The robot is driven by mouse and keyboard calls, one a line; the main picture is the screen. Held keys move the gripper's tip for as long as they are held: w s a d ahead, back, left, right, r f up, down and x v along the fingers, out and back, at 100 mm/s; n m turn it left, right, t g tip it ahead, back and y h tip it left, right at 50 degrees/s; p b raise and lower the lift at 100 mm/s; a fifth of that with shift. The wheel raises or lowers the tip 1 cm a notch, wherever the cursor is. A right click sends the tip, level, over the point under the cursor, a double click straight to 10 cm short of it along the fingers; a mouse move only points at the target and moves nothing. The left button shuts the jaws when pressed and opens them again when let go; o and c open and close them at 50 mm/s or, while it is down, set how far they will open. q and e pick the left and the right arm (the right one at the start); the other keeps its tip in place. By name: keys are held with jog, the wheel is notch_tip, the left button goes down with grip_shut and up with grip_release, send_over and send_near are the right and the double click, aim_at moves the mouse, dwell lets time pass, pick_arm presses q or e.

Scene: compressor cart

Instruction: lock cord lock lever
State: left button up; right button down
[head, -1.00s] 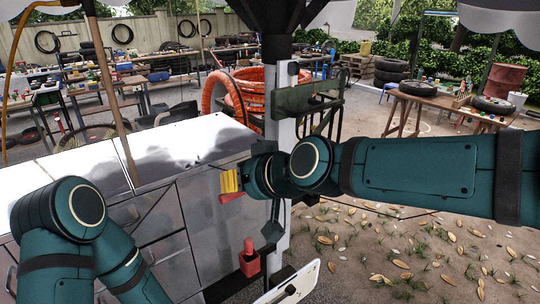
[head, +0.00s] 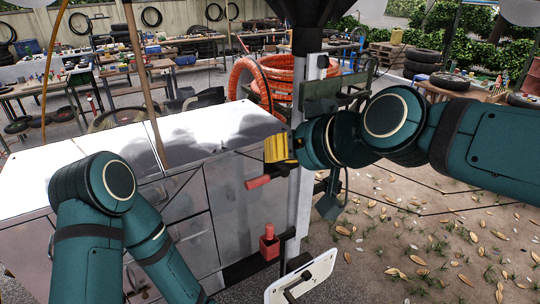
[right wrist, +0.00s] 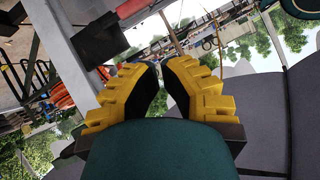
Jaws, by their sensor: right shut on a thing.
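A red handle (head: 258,182), which may be the cord lock lever, sticks out to the left from the grey post (head: 297,200). In the right wrist view a red bar (right wrist: 133,8) with a dark red block shows at the top, apart from the fingers. My right gripper (head: 278,149), with yellow fingers, is above and to the right of the red handle, with no visible contact. Its fingers (right wrist: 165,72) are nearly closed; what they hold is too small or hidden to make out. My left arm shows at the left, but its gripper is out of view.
A second red handle (head: 268,242) stands upright low beside the post. A white panel (head: 301,279) juts out at the bottom. The pale cabinet (head: 120,150) fills the left. Orange hose coils (head: 275,85) are behind. Leaf-strewn ground (head: 420,230) lies open at right.

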jog(key=shift+s+a+v, duration=0.1)
jog(key=shift+a+v, duration=0.05)
jog(key=shift+v, duration=0.7)
jog(key=shift+s+a+v, duration=0.1)
jog(key=shift+s+v, duration=0.05)
jog(key=shift+v, duration=0.7)
jog(key=shift+r, duration=0.15)
jog(key=w+d+f+m+g+h, duration=0.1)
jog(key=w+d+f, duration=0.1)
jog(key=f, duration=0.8)
jog(key=w+d+f+m+g+h, duration=0.1)
jog(key=w+f+m, duration=0.15)
jog(key=f, duration=0.75)
jog(key=w+d+f+m+h, duration=0.1)
jog(key=w+d+f, duration=0.15)
jog(key=f, duration=0.75)
jog(key=s+d+f+g, duration=0.1)
jog(key=s+f, duration=0.3)
jog(key=f, duration=0.4)
jog(key=s+d+f+m+g+h+b, duration=0.1)
jog(key=s+d+f, duration=0.1)
jog(key=s+f, duration=0.3)
jog(key=s+d+f+m+g+h, duration=0.1)
jog(key=s+f, duration=0.3)
jog(key=f, duration=0.8)
jog(key=shift+s+d+f+g+b, duration=0.15)
jog(key=shift+s+d+g+b, duration=0.1)
jog(key=shift+g+b, duration=0.15)
